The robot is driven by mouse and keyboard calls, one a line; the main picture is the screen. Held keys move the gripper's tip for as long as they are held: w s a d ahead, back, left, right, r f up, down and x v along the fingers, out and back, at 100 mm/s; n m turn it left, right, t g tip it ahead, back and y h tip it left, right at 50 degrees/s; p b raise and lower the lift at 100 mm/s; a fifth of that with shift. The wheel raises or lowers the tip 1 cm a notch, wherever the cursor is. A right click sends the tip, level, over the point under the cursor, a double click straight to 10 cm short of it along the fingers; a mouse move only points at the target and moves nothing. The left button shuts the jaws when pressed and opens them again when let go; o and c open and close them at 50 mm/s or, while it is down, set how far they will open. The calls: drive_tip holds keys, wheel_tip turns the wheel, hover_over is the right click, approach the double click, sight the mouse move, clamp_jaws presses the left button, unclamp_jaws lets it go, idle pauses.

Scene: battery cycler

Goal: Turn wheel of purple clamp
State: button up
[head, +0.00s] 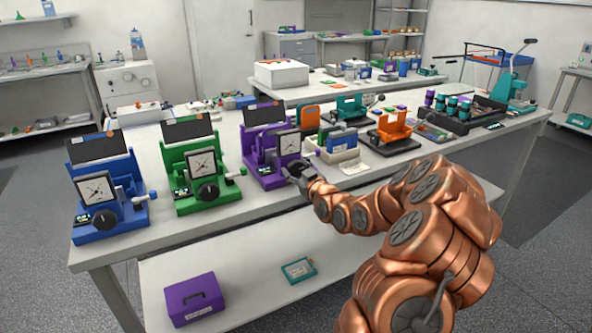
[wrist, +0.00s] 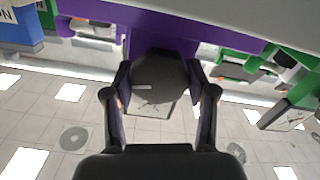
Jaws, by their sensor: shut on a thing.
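The purple clamp (head: 257,150) stands on the bench, with a square dial (head: 289,144) on its front and a dark tilted panel on top. My gripper (head: 298,171) is at its lower front, where it mostly hides the wheel in the head view. In the wrist view, the round dark wheel (wrist: 158,80), marked with a pale line, sits between the two fingertips of my gripper (wrist: 159,86). The fingers are shut on the wheel from both sides. The purple body (wrist: 160,22) of the clamp shows behind it.
A green clamp (head: 202,165) and a blue clamp (head: 101,187) stand to the left on the same bench (head: 330,180). A white bin (head: 337,151) with upright packs and an orange holder (head: 396,128) stand to the right. A purple box (head: 195,297) lies on the lower shelf.

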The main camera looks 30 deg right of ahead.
drive_tip(key=shift+c, duration=1)
drive_tip(key=shift+m+b, duration=0.6)
drive_tip(key=shift+m, duration=0.1)
drive_tip(key=shift+r+m, duration=0.1)
drive_tip(key=shift+m, duration=0.7)
drive_tip(key=o, duration=1.2)
drive_tip(key=shift+c, duration=0.2)
drive_tip(key=s, duration=0.7)
drive_tip(key=shift+s+a, duration=0.25)
drive_tip(key=shift+a, duration=0.05)
